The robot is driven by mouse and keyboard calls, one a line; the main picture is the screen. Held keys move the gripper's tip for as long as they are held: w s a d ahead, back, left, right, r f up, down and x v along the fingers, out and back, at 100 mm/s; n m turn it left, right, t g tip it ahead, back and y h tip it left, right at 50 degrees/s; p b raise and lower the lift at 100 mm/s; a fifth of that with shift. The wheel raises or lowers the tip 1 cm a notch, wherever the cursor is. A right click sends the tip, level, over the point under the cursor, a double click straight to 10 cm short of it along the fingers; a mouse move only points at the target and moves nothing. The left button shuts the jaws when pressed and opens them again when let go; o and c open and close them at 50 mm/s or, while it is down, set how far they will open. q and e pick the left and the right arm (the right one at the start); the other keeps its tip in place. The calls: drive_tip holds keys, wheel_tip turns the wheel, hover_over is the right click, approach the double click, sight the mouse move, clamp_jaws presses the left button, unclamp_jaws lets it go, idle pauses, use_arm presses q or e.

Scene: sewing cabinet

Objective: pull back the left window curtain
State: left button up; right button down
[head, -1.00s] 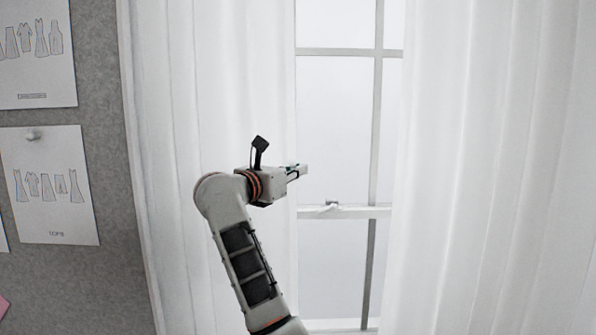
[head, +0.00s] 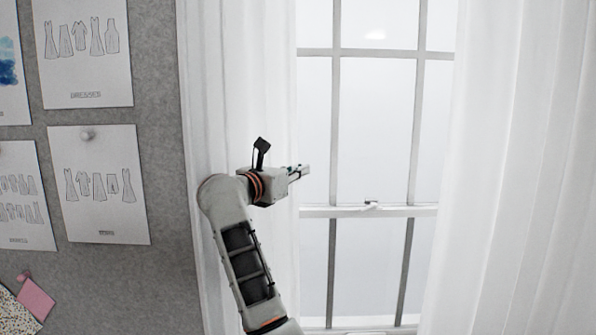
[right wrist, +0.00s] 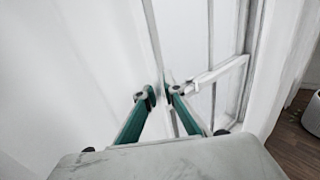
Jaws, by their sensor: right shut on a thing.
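The left window curtain (head: 245,80) is white and hangs in gathered folds at the left side of the window (head: 375,130). My right gripper (head: 299,173) is at the curtain's inner edge, shut on its fabric. In the right wrist view, the green fingers (right wrist: 160,94) are close together at the edge of the white curtain (right wrist: 75,70). The fabric between the fingertips is hard to make out. My left gripper is not in view.
The right curtain (head: 510,150) hangs at the right of the window. A grey pinboard (head: 165,200) with clothing drawings is on the wall at left. A round basket (right wrist: 312,115) stands on the wooden floor at right in the right wrist view.

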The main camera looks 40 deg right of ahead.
drive_tip(key=shift+w+a, duration=0.1)
drive_tip(key=shift+a, duration=0.1)
idle(0.3)
drive_tip(key=c, duration=2.3)
unclamp_jaws()
drive_tip(key=shift+o, duration=0.7)
drive_tip(key=shift+w+a, duration=0.15)
drive_tip(key=shift+a, duration=0.05)
drive_tip(key=shift+d, duration=0.1)
drive_tip(key=v, duration=0.7)
drive_tip(key=shift+s+a, duration=0.2)
drive_tip(key=shift+a, duration=0.05)
